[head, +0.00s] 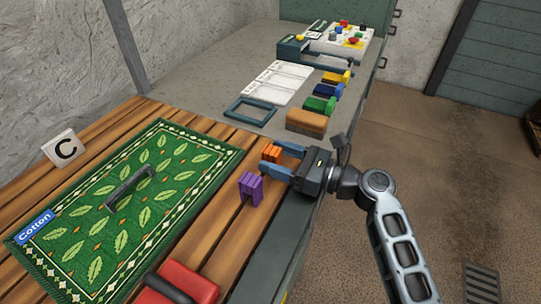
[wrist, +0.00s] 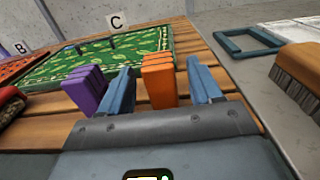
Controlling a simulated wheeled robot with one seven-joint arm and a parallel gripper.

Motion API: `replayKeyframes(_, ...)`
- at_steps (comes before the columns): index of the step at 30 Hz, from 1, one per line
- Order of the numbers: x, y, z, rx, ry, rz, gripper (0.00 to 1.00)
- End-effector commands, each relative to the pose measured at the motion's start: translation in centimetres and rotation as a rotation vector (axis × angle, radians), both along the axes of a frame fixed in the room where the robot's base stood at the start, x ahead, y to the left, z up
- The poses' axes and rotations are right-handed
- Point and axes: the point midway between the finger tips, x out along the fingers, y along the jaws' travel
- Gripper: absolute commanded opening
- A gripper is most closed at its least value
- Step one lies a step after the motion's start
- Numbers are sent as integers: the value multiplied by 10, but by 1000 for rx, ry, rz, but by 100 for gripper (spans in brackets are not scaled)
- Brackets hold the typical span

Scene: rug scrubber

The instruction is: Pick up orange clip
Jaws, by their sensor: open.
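The orange clip (head: 271,153) stands on the wooden slats near the right edge of the slatted table. In the wrist view the orange clip (wrist: 159,80) stands upright between the two blue fingers of my gripper (wrist: 162,92). My gripper (head: 283,158) is open around the clip, with a visible gap on the right side; on the left the finger is close to it, and I cannot tell whether it touches. A purple clip (head: 250,187) stands just outside the left finger, and it also shows in the wrist view (wrist: 83,90).
A green leaf-patterned rug (head: 150,165) with a handle (head: 130,188) lies to the left, by a "C" sign (head: 64,148). A red-and-black tool (head: 178,284) is in front. A brown brush (head: 306,122) and a blue frame (head: 250,111) lie on the grey bench behind.

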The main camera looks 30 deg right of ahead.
Motion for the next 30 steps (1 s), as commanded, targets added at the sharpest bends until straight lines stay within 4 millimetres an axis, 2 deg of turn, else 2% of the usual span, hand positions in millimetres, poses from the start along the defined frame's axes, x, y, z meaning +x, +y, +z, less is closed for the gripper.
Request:
replayKeyframes(4, 12, 10, 1, 0, 0, 1, 64)
replayKeyframes(12, 15, 11, 0, 0, 0, -1, 64)
replayKeyframes(30, 15, 11, 0, 1, -1, -1, 9)
